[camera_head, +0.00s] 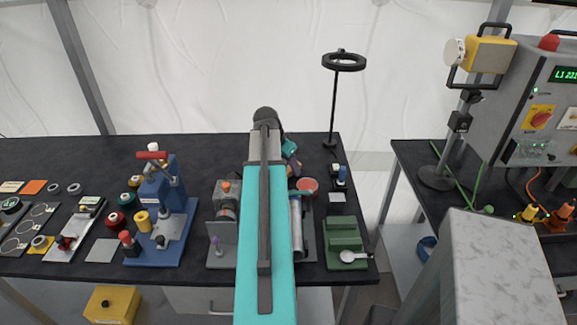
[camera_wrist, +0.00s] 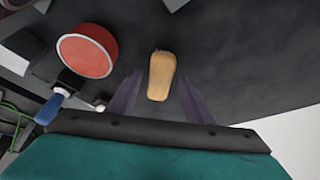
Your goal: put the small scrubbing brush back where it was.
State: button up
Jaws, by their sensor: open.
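A tan, wooden-looking rounded piece (camera_wrist: 161,75), which I take to be the small scrubbing brush, shows in the wrist view. No bristles are visible on it. My gripper (camera_wrist: 156,88) is open, with one dark purple finger on each side of this piece and a visible gap on both sides. Whether the piece rests on the black bench top cannot be told. In the head view my gripper (camera_head: 294,170) is over the bench beyond my teal arm, and I cannot make out the brush there.
A red round tin (camera_wrist: 87,50) is left of the gripper in the wrist view; it also shows in the head view (camera_head: 308,185). A blue-handled tool (camera_head: 342,173) stands near it. A green block (camera_head: 345,235) with a white spoon (camera_head: 352,256) is nearer. A ring lamp (camera_head: 344,62) stands behind.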

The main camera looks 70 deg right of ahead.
jog(key=b+v, duration=0.2)
jog(key=v, duration=1)
dwell(1.0)
